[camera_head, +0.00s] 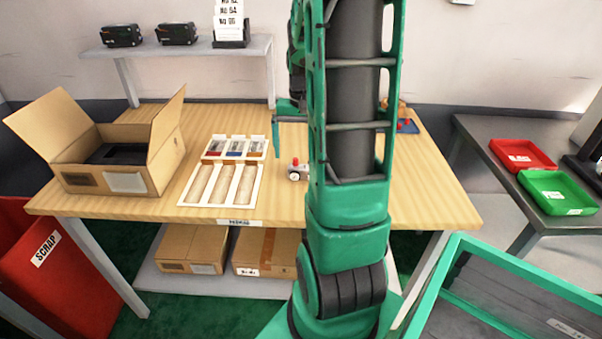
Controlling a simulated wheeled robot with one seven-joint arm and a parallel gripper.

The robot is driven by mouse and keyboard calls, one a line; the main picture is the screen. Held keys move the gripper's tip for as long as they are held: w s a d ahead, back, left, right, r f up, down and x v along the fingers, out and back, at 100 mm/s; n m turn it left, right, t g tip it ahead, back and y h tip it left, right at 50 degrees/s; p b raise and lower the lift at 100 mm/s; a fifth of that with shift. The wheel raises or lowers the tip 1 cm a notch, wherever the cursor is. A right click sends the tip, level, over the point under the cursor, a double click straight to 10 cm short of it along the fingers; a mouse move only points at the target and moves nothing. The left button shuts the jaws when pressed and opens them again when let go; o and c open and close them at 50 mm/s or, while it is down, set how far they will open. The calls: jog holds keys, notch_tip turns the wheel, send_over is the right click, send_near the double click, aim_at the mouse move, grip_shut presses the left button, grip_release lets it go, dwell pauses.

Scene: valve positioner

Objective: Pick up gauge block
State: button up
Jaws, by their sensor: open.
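A white tray (208,192) on the wooden table has a back row of small grey pieces with red, blue and orange parts (235,148), and long tan slots in front. A small white fitting with a red top (296,172) stands on the table right of the tray. I cannot tell which of these, if any, is the gauge block. My gripper (278,148) is open above the table, between the tray and my green arm. One green finger shows clearly; the rest is partly hidden behind the arm.
An open cardboard box (108,182) with a dark insert stands on the left of the table. A shelf (190,50) stands behind. A red scrap bin (50,262) is at left. Red (522,155) and green (556,192) trays lie on the right bench. My arm hides the table's middle.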

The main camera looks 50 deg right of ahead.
aim_at(304, 168)
jog(key=shift+s+f, duration=0.2)
jog(key=shift+f, duration=1.3)
jog(key=shift+s+f, duration=0.2)
jog(key=shift+f, duration=1.25)
jog(key=shift+d, duration=0.1)
jog(key=c, duration=1.4)
